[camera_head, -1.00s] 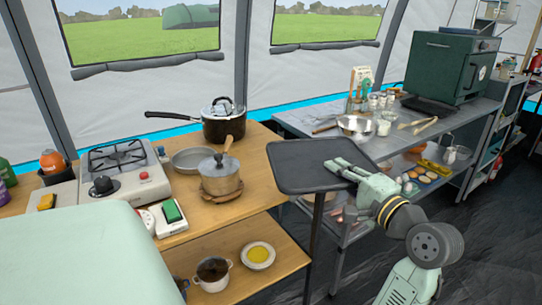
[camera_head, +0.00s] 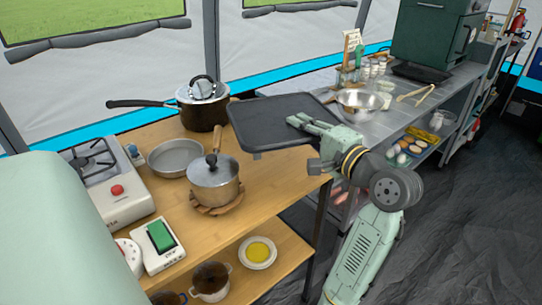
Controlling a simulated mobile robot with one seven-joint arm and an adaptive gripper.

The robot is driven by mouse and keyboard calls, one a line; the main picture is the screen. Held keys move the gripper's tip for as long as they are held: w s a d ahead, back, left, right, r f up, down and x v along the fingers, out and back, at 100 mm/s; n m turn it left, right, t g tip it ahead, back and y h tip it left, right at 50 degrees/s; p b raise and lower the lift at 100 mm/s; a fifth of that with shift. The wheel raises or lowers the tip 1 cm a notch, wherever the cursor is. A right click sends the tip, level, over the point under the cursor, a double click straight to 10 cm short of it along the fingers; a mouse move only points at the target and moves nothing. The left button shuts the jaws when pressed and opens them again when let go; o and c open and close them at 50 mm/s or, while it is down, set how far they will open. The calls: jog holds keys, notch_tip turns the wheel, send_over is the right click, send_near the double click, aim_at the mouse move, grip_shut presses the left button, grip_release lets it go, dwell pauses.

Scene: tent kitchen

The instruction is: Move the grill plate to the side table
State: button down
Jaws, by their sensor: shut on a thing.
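The grill plate (camera_head: 262,120) is a dark flat rectangular slab with a thin raised rim. It is held roughly level in the air, above the back right corner of the wooden table (camera_head: 262,192). My gripper (camera_head: 302,122) is shut on the plate's right side, and the fingers reach over its top. The plate hides part of the wooden table's back corner and the near end of the grey metal table (camera_head: 448,88). I cannot tell which of these two the task calls the side table.
A lidded black pot (camera_head: 204,112), a shallow pan (camera_head: 176,157) and a lidded saucepan (camera_head: 214,180) stand on the wooden table near the plate. A steel bowl (camera_head: 359,103) and several jars crowd the metal table. The wooden table's right front is clear.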

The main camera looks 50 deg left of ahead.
jog(key=shift+a+r, duration=0.1)
jog(key=shift+a, duration=0.15)
jog(key=shift+w+a+f, duration=0.1)
jog(key=shift+a+f, duration=0.05)
jog(key=shift+f, duration=4.85)
jog(key=shift+f, duration=0.1)
jog(key=c, duration=1.7)
grip_release()
jog(key=d, duration=0.4)
jog(key=s+d+b, duration=0.1)
jog(key=d, duration=0.3)
jog(key=s+d+b, duration=0.1)
jog(key=d, duration=0.3)
jog(key=shift+a, duration=0.1)
